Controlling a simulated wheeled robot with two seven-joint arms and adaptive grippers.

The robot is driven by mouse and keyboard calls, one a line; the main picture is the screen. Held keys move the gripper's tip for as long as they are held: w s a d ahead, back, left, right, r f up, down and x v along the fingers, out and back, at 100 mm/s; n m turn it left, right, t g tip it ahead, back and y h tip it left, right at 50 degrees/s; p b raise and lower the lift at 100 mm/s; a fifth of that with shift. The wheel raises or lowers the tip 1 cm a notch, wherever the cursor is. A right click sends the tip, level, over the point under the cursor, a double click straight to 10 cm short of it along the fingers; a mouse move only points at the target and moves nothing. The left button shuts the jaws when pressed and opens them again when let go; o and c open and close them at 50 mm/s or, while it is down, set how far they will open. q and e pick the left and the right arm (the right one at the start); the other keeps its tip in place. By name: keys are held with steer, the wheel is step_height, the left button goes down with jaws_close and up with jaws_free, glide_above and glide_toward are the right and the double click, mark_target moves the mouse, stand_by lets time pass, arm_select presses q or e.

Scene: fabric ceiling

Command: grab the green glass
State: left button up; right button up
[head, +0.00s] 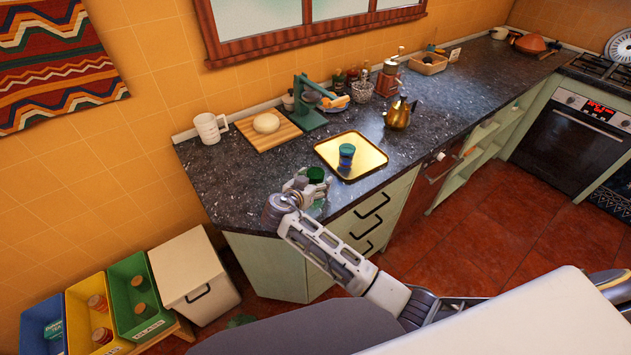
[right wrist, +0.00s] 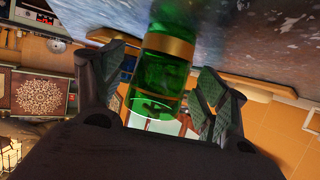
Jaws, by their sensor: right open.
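The green glass (right wrist: 163,72) has gold bands and stands between the two fingers of my right gripper (right wrist: 165,95) in the right wrist view, where the picture is upside down. The fingers are apart, with a gap visible beside the glass on the right. In the head view my right gripper (head: 308,189) is at the counter's front edge, around a green top (head: 316,174) that looks like the same glass; its lower part is hidden by the gripper. My left gripper is not in view.
A green and blue jar (head: 346,156) stands on a yellow tray (head: 373,148) just behind the gripper. A cutting board (head: 283,138), a white mug (head: 210,128) and a brass kettle (head: 399,114) are farther back on the dark counter (head: 228,180). Colored bins (head: 127,268) stand at lower left.

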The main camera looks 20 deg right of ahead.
steer(key=shift+w+d+f, duration=0.25)
steer(key=shift+w+d, duration=0.1)
steer(key=shift+c, duration=0.3)
steer(key=c, duration=1.1)
steer(key=shift+r, duration=0.15)
steer(key=shift+r+b, duration=0.75)
steer(key=shift+r, duration=4.15)
